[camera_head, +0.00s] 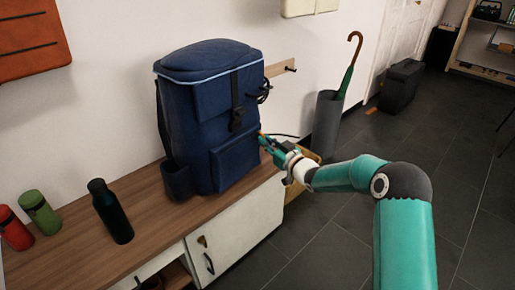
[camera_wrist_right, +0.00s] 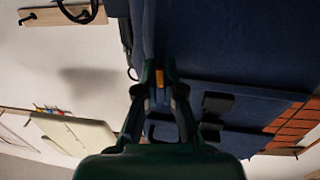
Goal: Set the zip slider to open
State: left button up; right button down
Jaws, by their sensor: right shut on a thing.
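A dark blue backpack (camera_head: 190,115) stands upright on the wooden bench top, with a light piping line along its lid and a front pocket. My right gripper (camera_head: 266,140) is at the backpack's right side, near the pocket's upper edge. In the wrist view my right gripper (camera_wrist_right: 160,72) is shut on a small orange piece, the zip slider (camera_wrist_right: 160,79), against the blue fabric (camera_wrist_right: 210,45). The fingers hide most of the slider, and its position along the zip is hard to tell. My left gripper is not in view.
A black bottle (camera_head: 111,212), a green bottle (camera_head: 40,212) and a red bottle (camera_head: 14,230) stand on the bench (camera_head: 155,215) at left. A grey umbrella stand (camera_head: 326,125) is behind my right arm. Dark floor at right is mostly free.

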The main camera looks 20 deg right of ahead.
jog(key=shift+w+d, duration=0.1)
jog(key=shift+d, duration=0.15)
jog(key=c, duration=1.3)
grip_release()
jog(key=v, duration=1.2)
